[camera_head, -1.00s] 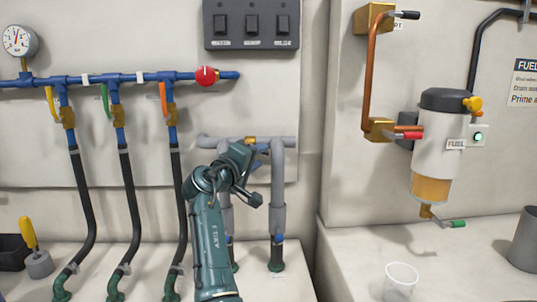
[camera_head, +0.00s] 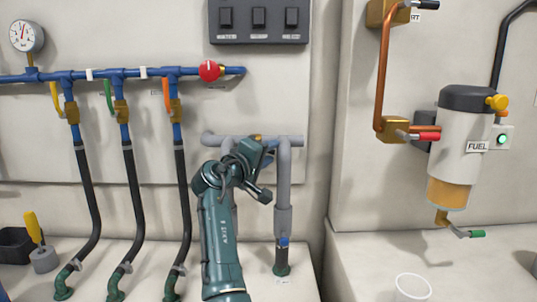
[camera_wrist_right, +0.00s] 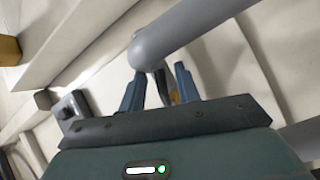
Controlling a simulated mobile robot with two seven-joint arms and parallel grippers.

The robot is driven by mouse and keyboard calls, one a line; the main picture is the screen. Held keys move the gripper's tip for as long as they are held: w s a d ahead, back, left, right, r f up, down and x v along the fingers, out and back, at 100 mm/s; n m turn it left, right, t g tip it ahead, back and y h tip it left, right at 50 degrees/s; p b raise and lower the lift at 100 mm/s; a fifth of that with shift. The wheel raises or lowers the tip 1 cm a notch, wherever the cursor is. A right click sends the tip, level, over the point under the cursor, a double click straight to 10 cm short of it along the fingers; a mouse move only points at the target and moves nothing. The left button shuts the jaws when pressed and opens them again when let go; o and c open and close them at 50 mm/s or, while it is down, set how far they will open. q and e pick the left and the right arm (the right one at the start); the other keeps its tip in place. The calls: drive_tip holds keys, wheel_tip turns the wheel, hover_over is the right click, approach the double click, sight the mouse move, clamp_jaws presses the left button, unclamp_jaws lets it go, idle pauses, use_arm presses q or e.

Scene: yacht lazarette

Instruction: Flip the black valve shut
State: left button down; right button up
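A grey pipe (camera_head: 285,185) with a brass valve body (camera_head: 256,138) runs along the wall in the head view. My right gripper (camera_head: 263,157) is up against this valve, and my wrist hides most of it. In the right wrist view, the two blue fingers of my right gripper (camera_wrist_right: 160,92) stand apart below the grey pipe (camera_wrist_right: 190,30). A dark, narrow piece, seemingly the black valve lever (camera_wrist_right: 161,84), shows between them, with a bit of brass behind. I cannot tell whether a finger touches it. My left gripper is out of view.
A blue manifold (camera_head: 100,75) with yellow, green and orange levers and a red knob (camera_head: 209,70) is at left. A clear cup (camera_head: 412,288) stands at lower right.

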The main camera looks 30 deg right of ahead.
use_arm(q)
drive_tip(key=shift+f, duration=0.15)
use_arm(e)
clamp_jaws()
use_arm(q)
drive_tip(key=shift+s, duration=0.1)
use_arm(e)
drive_tip(key=shift+m, duration=0.3)
use_arm(q)
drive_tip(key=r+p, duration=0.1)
drive_tip(key=p, duration=0.2)
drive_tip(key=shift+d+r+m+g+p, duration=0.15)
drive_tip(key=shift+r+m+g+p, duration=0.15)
use_arm(e)
drive_tip(key=m+y, duration=0.1)
drive_tip(key=f+m+y, duration=0.1)
drive_tip(key=m, duration=0.1)
drive_tip(key=a+m+y, duration=0.1)
drive_tip(key=y, duration=0.1)
drive_tip(key=shift+w+f+g, duration=0.25)
drive_tip(key=shift+w+g, duration=0.05)
drive_tip(key=shift+w, duration=0.05)
drive_tip(key=shift+o, duration=0.5)
unclamp_jaws()
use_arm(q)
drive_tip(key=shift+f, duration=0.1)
